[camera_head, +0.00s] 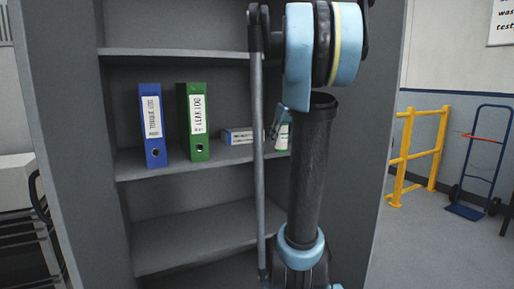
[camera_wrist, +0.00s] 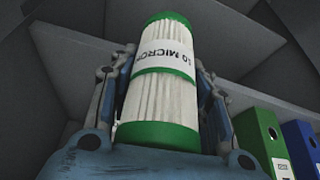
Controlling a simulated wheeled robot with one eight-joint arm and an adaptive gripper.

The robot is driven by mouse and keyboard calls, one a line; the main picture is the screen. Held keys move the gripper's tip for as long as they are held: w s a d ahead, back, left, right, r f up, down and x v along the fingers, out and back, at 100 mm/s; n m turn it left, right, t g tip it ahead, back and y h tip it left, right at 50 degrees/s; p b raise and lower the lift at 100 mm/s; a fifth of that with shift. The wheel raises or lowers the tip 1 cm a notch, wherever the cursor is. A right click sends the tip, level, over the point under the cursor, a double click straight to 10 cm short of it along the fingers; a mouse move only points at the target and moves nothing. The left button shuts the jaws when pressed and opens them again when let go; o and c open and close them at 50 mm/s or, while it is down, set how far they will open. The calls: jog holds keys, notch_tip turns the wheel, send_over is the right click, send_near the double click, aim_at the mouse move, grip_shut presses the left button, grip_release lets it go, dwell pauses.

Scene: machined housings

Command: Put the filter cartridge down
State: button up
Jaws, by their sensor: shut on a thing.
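The filter cartridge (camera_wrist: 160,105) is a white pleated cylinder with green end caps and a label reading "10 MICRON". In the wrist view it stands between the two fingers of my gripper (camera_wrist: 160,88), which are shut on it. In the head view only a sliver of the cartridge (camera_head: 283,137) shows, with a finger of my gripper (camera_head: 275,124) beside it, at the middle shelf (camera_head: 190,168). My arm hides the rest. I cannot tell whether its base touches the shelf.
A blue binder (camera_head: 152,125) and a green binder (camera_head: 194,122) stand on the middle shelf. A small blue-and-white box (camera_head: 239,135) lies between the green binder and the cartridge. The lower shelf (camera_head: 205,235) looks empty where visible. A yellow rail (camera_head: 420,150) stands at right.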

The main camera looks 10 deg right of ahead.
jog(key=w+a, duration=0.2)
jog(key=w, duration=0.2)
jog(key=w+a, duration=0.2)
jog(key=w, duration=0.3)
jog(key=w+a, duration=0.3)
jog(key=w, duration=0.2)
jog(key=shift+s+x, duration=0.15)
jog(key=shift+x, duration=0.7)
jog(key=shift+s+x, duration=0.15)
jog(key=shift+x, duration=0.75)
jog(key=shift+d+f, duration=0.2)
jog(key=shift+f, duration=0.05)
jog(key=o, duration=1.3)
jog(key=shift+c, duration=0.2)
jog(key=v, duration=1.2)
jog(key=s+f+m+g+h, duration=0.1)
jog(key=s+f+m, duration=0.1)
jog(key=s+f, duration=1.5)
jog(key=s+a+f+m+g+h, duration=0.1)
jog(key=s+f+m, duration=0.1)
jog(key=s+f, duration=1.4)
jog(key=s, duration=0.8)
jog(key=shift+s+a+f+m, duration=0.15)
jog(key=shift+s+f+m, duration=0.05)
jog(key=shift+f+m, duration=0.2)
